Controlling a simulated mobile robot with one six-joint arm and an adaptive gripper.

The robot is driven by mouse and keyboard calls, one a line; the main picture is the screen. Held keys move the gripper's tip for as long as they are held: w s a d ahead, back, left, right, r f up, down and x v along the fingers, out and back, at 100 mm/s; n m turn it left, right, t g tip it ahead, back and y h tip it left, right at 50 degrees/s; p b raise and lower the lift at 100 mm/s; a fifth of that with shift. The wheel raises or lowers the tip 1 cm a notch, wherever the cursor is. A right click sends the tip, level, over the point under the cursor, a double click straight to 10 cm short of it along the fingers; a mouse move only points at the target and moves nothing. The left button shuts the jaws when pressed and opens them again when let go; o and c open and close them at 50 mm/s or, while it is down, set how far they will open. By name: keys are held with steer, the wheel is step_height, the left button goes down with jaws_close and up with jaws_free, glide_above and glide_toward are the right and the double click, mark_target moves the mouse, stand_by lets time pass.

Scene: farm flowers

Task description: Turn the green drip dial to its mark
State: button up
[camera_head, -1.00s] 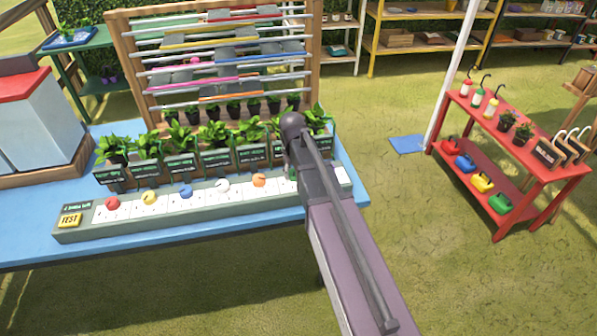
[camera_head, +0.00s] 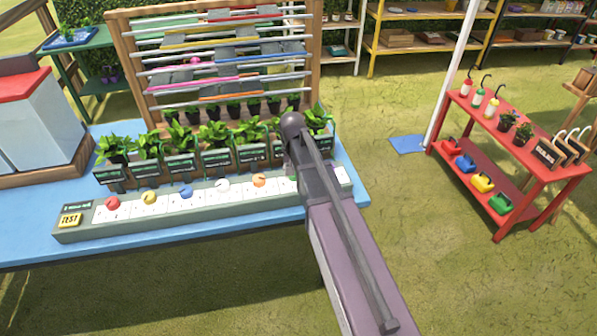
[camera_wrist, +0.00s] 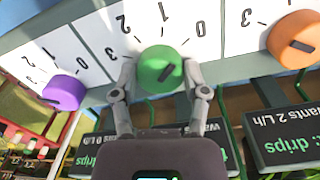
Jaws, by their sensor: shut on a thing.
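The green drip dial (camera_wrist: 155,62) is in the middle of the wrist view, on a white scale plate with the digits 0, 1 and 2 showing upside down. Its dark pointer lies right of its centre, angled toward the upper right. My gripper (camera_wrist: 159,76) is shut on the dial, one finger on each side. In the head view my arm hides most of this dial at the right end of the control strip (camera_head: 150,228). A plant sign (camera_wrist: 207,138) below the dial shows "Wants", but my gripper hides its number.
An orange dial (camera_wrist: 292,42) and a purple dial (camera_wrist: 66,92) flank the green one. Plant signs such as the one reading "wants 2 L/h" (camera_wrist: 282,140) stand close to the strip. The blue table (camera_head: 25,235) carries potted plants behind the strip; a red cart (camera_head: 540,172) stands to the right.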

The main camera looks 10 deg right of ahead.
steer(key=shift+w+m, duration=0.1)
steer(key=shift+m, duration=1.2)
steer(key=o, duration=1.1)
steer(key=shift+o, duration=0.2)
steer(key=shift+r, duration=0.1)
